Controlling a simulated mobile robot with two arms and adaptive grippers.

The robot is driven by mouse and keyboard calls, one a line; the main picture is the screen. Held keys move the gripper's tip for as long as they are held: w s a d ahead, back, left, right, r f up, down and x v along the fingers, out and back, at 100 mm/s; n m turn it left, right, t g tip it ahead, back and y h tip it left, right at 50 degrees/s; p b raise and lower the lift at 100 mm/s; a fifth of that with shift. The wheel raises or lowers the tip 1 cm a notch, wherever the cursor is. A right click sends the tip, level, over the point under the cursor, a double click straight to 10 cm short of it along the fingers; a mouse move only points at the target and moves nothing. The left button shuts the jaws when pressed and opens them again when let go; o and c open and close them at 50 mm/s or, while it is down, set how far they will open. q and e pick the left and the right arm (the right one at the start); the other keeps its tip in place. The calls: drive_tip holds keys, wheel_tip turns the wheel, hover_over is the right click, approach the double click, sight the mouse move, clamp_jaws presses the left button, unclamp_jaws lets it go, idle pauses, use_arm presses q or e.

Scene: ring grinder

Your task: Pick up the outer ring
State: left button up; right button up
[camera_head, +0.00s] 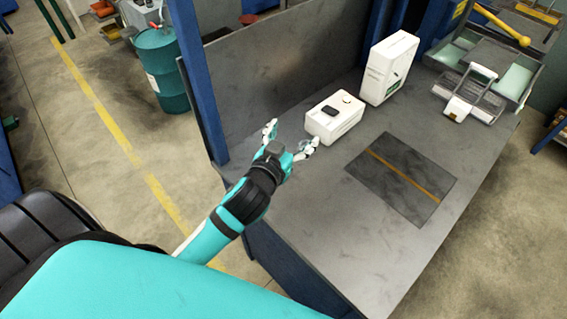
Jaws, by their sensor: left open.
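My left gripper (290,138) is open and empty, its two fingers spread above the near left part of the grey workbench (300,215). A low white box (335,119) stands just beyond and to the right of the fingers, apart from them. On its top are a small black object (330,111) and a small tan round mark or part (346,99). I cannot make out any thing that is clearly the outer ring. My right gripper is not in view.
A dark mat (401,178) with a yellow stripe lies on the bench. A tall white box (389,67) stands behind the low one. A grey panel (285,70) and blue post (197,75) border the bench's left. Machinery with a yellow handle (502,25) is at the back right.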

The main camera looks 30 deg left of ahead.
use_arm(q)
drive_tip(key=w+d+r+m+t+h, duration=0.25)
drive_tip(key=d+r+h, duration=0.25)
drive_tip(key=r, duration=0.3)
drive_tip(key=w+d+r+m+t+h, duration=0.25)
drive_tip(key=d+r+m+h, duration=0.2)
drive_tip(key=r, duration=0.25)
drive_tip(key=s+d+m+g+h, duration=0.5)
drive_tip(key=d+m+g+h, duration=0.5)
drive_tip(key=d+m+g, duration=0.4)
drive_tip(key=w+a+f+n+g+y, duration=0.15)
drive_tip(key=a+f+g+y, duration=0.35)
drive_tip(key=a+f+y, duration=0.65)
drive_tip(key=w+a+n+g+y, duration=0.15)
drive_tip(key=a+n+y, duration=0.55)
drive_tip(key=a, duration=1)
wheel_tip(320, 180, down, 12)
drive_tip(key=shift+d+r+p, duration=0.15)
drive_tip(key=shift+p, duration=0.55)
drive_tip(key=f+p, duration=0.1)
drive_tip(key=f, duration=0.1)
drive_tip(key=d+f+p, duration=0.1)
drive_tip(key=f, duration=0.1)
drive_tip(key=shift+s+f, duration=0.2)
drive_tip(key=shift+f, duration=0.5)
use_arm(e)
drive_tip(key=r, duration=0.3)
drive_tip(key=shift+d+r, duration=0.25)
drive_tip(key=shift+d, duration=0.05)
